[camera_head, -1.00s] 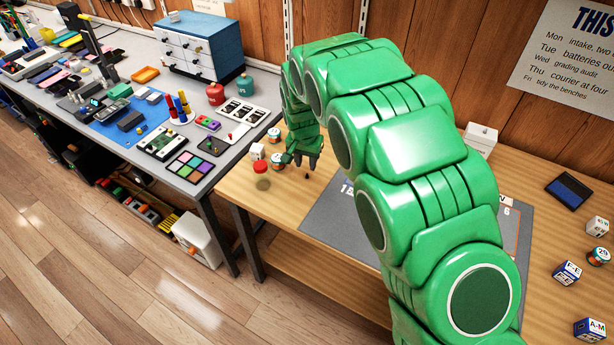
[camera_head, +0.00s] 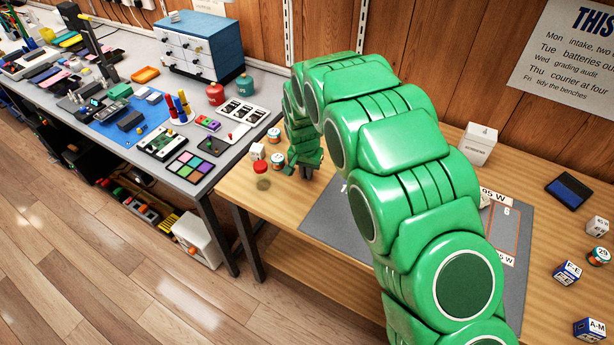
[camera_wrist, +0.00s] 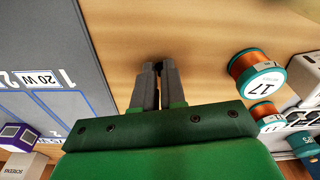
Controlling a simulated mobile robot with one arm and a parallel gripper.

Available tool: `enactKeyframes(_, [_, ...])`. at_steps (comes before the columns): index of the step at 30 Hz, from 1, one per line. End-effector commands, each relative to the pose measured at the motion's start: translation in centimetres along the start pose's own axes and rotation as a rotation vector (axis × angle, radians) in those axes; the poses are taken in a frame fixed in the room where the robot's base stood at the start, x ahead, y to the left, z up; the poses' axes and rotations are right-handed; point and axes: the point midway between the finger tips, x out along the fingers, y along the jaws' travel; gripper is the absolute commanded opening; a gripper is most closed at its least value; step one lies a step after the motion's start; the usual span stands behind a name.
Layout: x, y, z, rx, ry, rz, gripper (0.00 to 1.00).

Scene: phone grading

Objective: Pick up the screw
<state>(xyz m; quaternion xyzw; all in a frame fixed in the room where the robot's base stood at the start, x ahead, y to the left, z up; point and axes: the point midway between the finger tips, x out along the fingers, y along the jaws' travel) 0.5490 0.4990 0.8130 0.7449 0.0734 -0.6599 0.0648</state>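My gripper (camera_head: 306,176) points down at the wooden bench, beside the grey mat's left edge. In the wrist view my gripper (camera_wrist: 158,68) has its two grey fingers close together with a narrow gap. A small dark thing (camera_wrist: 157,67), which may be the screw, shows between the fingertips. I cannot tell whether the fingers press on it. In the head view my gripper hides that spot, and no screw can be made out elsewhere.
In the wrist view a spool marked 17 (camera_wrist: 262,86) is to the right. The grey mat (camera_wrist: 45,70) lies left there. Bare wood surrounds the fingertips.

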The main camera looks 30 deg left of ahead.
Motion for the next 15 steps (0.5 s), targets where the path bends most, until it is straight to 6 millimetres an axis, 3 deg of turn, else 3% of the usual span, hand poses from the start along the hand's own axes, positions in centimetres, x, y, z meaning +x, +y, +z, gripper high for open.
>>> enactKeyframes(15, [0.03, 0.03, 0.04, 0.000, -0.001, 0.001, 0.00])
